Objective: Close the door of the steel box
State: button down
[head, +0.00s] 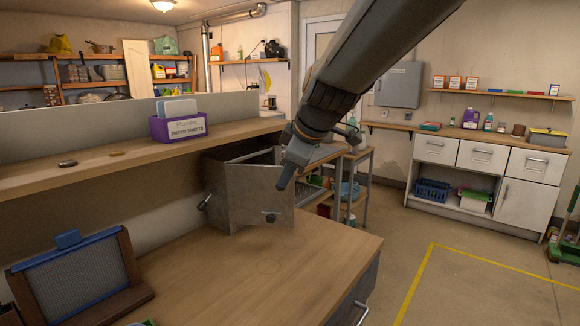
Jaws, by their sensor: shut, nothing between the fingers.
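The grey steel box (214,178) stands on the wooden worktop, below the raised shelf. A flat metal panel with a dark round knob, which looks like its door (248,200), faces me at the front and appears to stand at an angle to the body. A dark gap shows above and behind the panel. A small handle-like part sticks out at the lower left of the box. My gripper (285,181) reaches down from the upper right, shut and empty. Its tip overlaps the panel's upper right part in the picture; I cannot tell whether they touch.
A purple box of dryer sheets (179,128) stands on the raised wooden shelf (60,178). A framed washboard-like panel (75,280) leans at the lower left. The worktop (250,275) in front of the steel box is mostly clear. A small cart (362,180) stands behind at right.

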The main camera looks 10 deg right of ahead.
jog(key=w+f+p, duration=0.2)
jog(key=w+f, duration=0.2)
jog(key=w, duration=0.2)
jog(key=shift+w, duration=0.15)
jog(key=shift+w+b, duration=0.1)
jog(key=shift+b, duration=0.3)
